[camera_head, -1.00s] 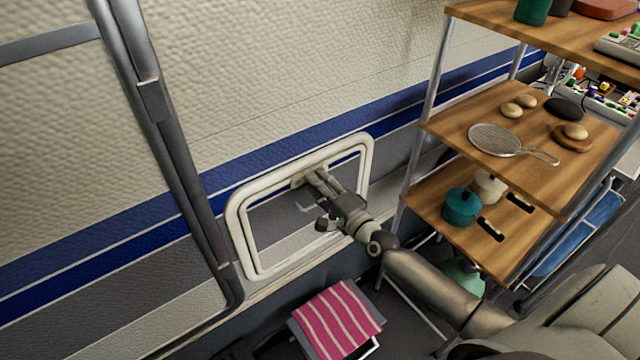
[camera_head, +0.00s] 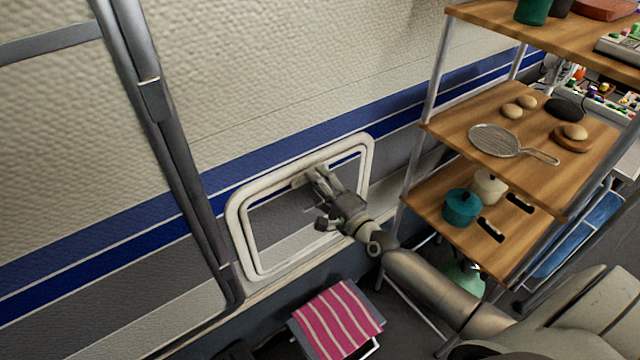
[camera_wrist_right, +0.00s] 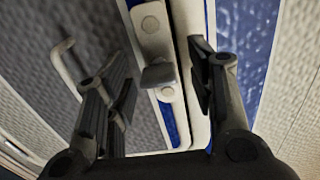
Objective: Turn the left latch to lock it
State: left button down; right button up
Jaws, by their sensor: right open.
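A white-framed hatch with a grey panel (camera_head: 280,217) is set low in the striped wall. At its top edge is a small pale latch plate, largely covered by my gripper in the head view. My left gripper is not in view.
A wooden shelf rack (camera_head: 515,155) stands to the right. A stool with a pink striped cloth (camera_head: 336,318) is below the hatch. A dark vertical pole (camera_head: 170,140) is at left.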

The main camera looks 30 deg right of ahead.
jog(key=s+d, duration=0.1)
jog(key=s, duration=1.1)
jog(key=shift+d, duration=0.35)
jog(key=shift+r, duration=0.1)
jog(key=s+f+n+g+h, duration=0.1)
jog(key=s+f+n+g, duration=0.25)
jog(key=f, duration=0.75)
jog(key=s+d+f+n+g, duration=0.15)
jog(key=s+f, duration=0.25)
jog(key=f, duration=0.6)
jog(key=s+f+n+g+h, duration=0.1)
jog(key=s+f+n+g, duration=0.25)
jog(key=f, duration=0.75)
jog(key=s+a+f+n+g, duration=0.2)
jog(key=s+f, duration=0.4)
jog(key=s, duration=0.3)
jog(key=s+a+f+n+g, duration=0.3)
jog(key=s+f+n, duration=0.2)
jog(key=s, duration=0.4)
jog(key=s+a+f+n+g, duration=0.3)
jog(key=s+f, duration=0.4)
jog(key=s, duration=0.2)
jog(key=shift+s+a+h, duration=0.15)
jog(key=shift+s+h, duration=0.15)
jog(key=shift+s, duration=0.1)
jog(key=shift+s+n, duration=0.2)
jog(key=shift+n, duration=0.15)
jog(key=shift+c, duration=0.4)
